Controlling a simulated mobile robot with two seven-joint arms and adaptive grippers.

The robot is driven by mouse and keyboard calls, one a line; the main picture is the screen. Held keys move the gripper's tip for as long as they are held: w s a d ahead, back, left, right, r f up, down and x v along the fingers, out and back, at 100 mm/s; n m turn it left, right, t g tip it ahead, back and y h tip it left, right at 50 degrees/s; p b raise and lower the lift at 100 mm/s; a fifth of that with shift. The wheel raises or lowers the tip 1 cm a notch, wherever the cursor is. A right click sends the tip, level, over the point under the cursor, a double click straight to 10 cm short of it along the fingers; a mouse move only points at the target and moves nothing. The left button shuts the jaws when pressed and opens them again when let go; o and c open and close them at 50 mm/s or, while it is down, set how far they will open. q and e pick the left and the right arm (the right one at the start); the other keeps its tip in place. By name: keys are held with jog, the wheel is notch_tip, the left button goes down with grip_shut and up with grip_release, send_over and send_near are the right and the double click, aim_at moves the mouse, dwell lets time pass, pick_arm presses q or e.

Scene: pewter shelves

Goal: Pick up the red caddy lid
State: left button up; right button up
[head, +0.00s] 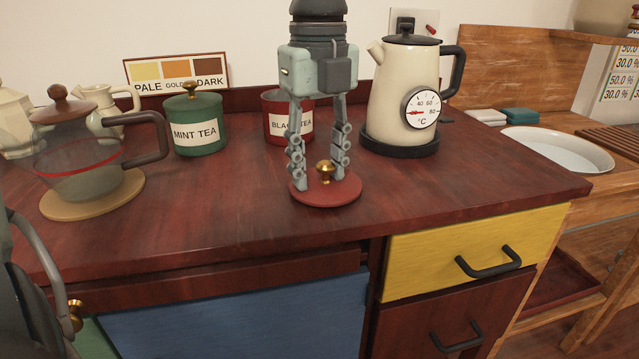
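The red caddy lid (318,197) is a flat round disc with a brass knob (325,168), lying knob up on the dark red counter. The gripper is open and empty. The red caddy (274,126), with a partly hidden "BLACK TEA" label, stands behind the left finger without a lid.
A cream kettle (398,95) with a dial stands right behind the gripper. A lidded green mint tea caddy (200,140) and a glass pot (75,155) on a round wooden mat stand to the left. The counter (220,220) is clear around the lid's front and sides.

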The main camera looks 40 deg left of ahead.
pick_arm(q)
jog(key=shift+f, duration=0.2)
jog(key=c, duration=0.5)
grip_shut()
jog(key=shift+s, duration=0.1)
